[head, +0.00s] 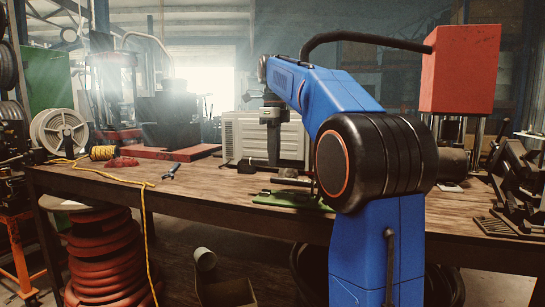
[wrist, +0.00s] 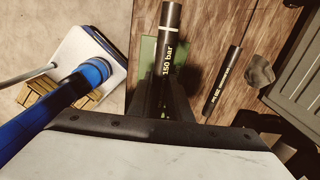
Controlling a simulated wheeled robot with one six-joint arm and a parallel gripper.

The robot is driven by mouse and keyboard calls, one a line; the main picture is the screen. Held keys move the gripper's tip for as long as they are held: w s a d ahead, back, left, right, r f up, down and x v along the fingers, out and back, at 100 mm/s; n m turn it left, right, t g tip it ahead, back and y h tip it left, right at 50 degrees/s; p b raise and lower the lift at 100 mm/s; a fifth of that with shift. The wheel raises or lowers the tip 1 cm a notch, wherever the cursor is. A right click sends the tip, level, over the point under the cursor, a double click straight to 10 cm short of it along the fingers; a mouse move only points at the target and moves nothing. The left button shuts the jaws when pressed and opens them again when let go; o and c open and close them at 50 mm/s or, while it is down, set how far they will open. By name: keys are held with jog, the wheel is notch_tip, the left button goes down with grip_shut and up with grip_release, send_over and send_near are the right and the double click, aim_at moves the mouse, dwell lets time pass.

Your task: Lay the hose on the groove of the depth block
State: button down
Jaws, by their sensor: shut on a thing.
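The hose (wrist: 169,55) is black, with a pale band near its far end and "150 bar" printed on it. My gripper (wrist: 166,100) is shut on it in the wrist view, with a dark finger on each side. The green depth block (wrist: 148,50) shows below and beside the hose there. In the head view a green base (head: 290,199) lies near the bench's front edge, below my gripper (head: 273,150). The groove is hidden, and I cannot tell whether the hose touches the block.
A second black hose (wrist: 222,80) lies on the wooden bench (head: 200,190), right of the block, near a grey lump (wrist: 260,72). The bench left of the block is mostly clear.

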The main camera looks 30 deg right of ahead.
jog(key=shift+f, duration=3.9)
jog(key=shift+f, duration=0.5)
jog(key=c, duration=1.5)
grip_release()
jog(key=shift+c, duration=0.2)
jog(key=shift+r, duration=0.15)
jog(key=shift+r, duration=3.85)
